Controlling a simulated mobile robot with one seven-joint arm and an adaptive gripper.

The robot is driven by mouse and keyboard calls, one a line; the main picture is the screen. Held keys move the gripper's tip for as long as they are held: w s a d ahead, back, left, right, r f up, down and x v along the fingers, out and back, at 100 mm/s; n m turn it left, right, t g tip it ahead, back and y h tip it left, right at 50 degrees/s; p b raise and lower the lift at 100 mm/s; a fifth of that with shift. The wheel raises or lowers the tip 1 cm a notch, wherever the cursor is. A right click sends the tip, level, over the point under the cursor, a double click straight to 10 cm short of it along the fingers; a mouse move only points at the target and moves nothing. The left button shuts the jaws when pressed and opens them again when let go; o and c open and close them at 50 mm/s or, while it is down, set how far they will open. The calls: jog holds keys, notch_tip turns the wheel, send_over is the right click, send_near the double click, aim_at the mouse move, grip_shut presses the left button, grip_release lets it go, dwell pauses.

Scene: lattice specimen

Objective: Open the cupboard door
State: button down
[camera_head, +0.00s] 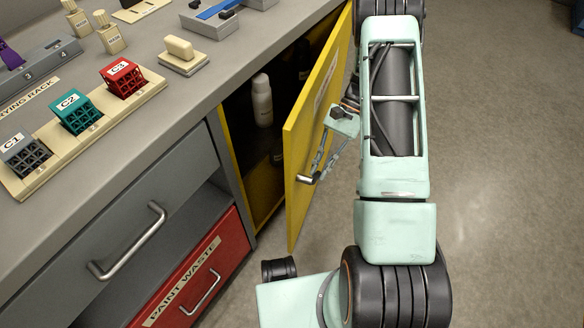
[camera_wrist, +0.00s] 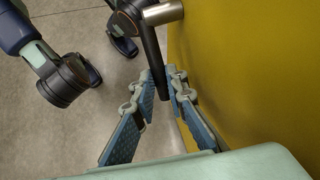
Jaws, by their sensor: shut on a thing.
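The yellow cupboard door (camera_head: 305,140) stands partly open, swung out from the grey bench. Its metal handle (camera_head: 306,179) is on the door's outer face, near the free edge. My gripper (camera_head: 318,170) is at this handle, on the outer side of the door. In the wrist view the two blue-padded fingers of my gripper (camera_wrist: 160,92) close around the dark bar of the handle (camera_wrist: 151,50), beside the yellow door face (camera_wrist: 240,70). Inside the cupboard a white bottle (camera_head: 262,100) shows; much of the interior is dark or hidden by the door.
The bench top (camera_head: 150,110) carries a rack with cubes C1 (camera_head: 24,152), C2 (camera_head: 76,112) and C3 (camera_head: 123,77). Left of the cupboard are a grey drawer (camera_head: 130,215) and a red paint waste drawer (camera_head: 200,285). Open floor (camera_head: 500,170) lies to the right.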

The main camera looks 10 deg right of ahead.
jog(key=s+d+n+g+h, duration=0.1)
jog(key=s+d+n, duration=0.1)
jog(key=d, duration=0.8)
jog(key=shift+s, duration=0.6)
jog(key=shift+a, duration=0.1)
jog(key=c, duration=1.9)
grip_release()
jog(key=shift+c, duration=0.2)
jog(key=v, duration=1.2)
jog(key=shift+a, duration=0.15)
